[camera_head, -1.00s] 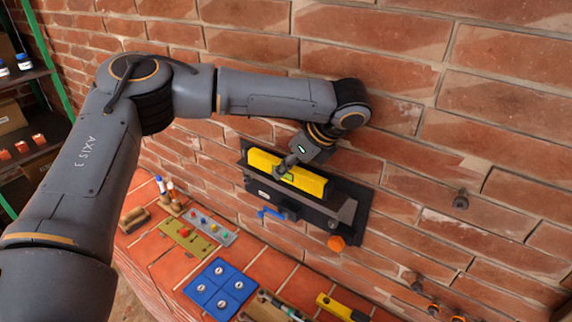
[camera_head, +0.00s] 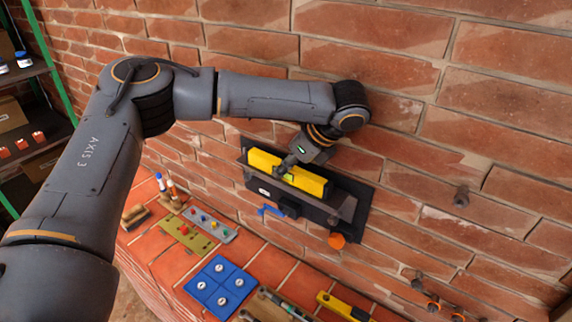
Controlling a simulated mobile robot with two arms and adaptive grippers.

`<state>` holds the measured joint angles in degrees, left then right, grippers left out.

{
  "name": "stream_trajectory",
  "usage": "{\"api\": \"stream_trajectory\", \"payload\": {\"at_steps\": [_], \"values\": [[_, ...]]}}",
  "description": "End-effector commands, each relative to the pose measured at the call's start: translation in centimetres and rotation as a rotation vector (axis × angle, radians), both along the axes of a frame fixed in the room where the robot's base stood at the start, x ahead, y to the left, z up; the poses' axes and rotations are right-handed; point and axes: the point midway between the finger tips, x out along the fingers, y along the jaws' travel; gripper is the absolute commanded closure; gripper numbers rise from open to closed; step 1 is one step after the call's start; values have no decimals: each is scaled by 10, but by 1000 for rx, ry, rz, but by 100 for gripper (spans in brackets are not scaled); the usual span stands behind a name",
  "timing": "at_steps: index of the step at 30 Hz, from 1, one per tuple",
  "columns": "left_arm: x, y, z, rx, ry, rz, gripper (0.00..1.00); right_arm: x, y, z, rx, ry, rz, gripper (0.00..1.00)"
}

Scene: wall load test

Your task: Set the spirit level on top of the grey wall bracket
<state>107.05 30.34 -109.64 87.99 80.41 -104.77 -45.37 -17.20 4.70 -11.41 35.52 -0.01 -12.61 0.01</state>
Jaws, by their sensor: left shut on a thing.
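The level lies along the top of the grey bracket (camera_head: 347,208), which is fixed to a dark plate (camera_head: 361,201) on the brick wall. I cannot tell whether the level touches the bracket or hangs just above it. The gripper hides part of the level's middle. My right gripper does not show.
Below the wall is a red tiled ledge (camera_head: 166,268) with a blue tray (camera_head: 220,287), a board with coloured knobs (camera_head: 187,235) and a yellow-and-black tool (camera_head: 342,306). Bolts (camera_head: 461,197) stick out of the wall at right. A shelf stands at far left.

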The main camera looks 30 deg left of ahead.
Motion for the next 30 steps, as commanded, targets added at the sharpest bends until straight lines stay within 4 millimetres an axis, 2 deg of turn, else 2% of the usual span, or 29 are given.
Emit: {"api": "stream_trajectory", "payload": {"at_steps": [5, 6, 10, 16, 17, 18, 19, 30], "values": [[0, 0, 0, 0, -1, 0, 100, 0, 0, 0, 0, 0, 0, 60], [0, 0, 0, 0, -1, -1, 76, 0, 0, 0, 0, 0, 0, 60], [0, 0, 0, 0, 0, 0, 52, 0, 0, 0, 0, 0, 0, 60], [0, 0, 0, 0, 0, 0, 52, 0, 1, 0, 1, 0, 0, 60], [0, 0, 0, 0, 0, 0, 50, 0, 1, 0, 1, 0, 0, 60], [0, 0, 0, 0, 0, 0, 41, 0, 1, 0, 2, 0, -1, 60], [0, 0, 0, 0, 0, 0, 40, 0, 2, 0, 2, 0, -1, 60], [0, 0, 4, 0, -1, 0, 40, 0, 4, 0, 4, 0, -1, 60]]}}
